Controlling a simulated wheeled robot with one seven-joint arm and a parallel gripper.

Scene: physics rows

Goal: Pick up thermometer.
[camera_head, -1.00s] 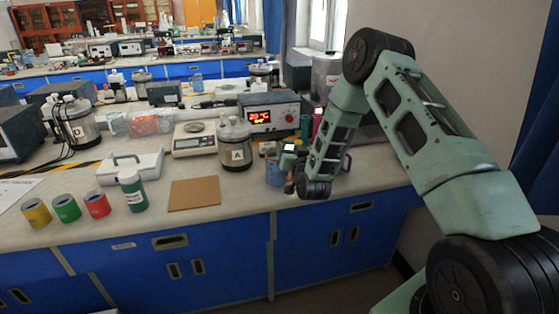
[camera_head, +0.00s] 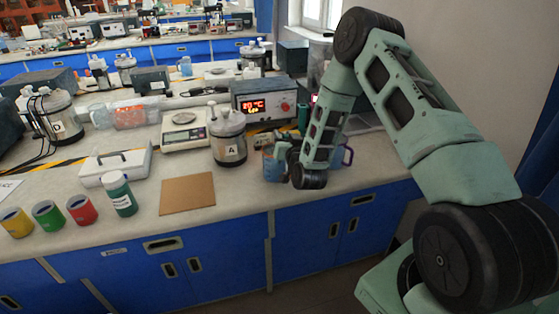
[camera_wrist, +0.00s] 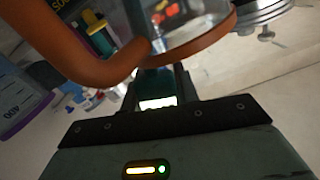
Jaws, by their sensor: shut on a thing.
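In the wrist view, the dark fingers (camera_wrist: 158,83) are close together on a small dark teal thing with a lit white face, which looks like the thermometer (camera_wrist: 157,102). Most of it is hidden between the fingers. The mug's rim and handle (camera_wrist: 95,78) loom large just above the fingers; I cannot tell whether they touch. In the head view the thermometer cannot be made out.
A steel vessel marked A (camera_head: 229,140) stands left of my gripper, with a heater showing red digits (camera_head: 262,105) behind. A purple-handled mug (camera_head: 345,156) is close on the right. A brown board (camera_head: 187,194) lies front left. Free bench shows between board and blue mug.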

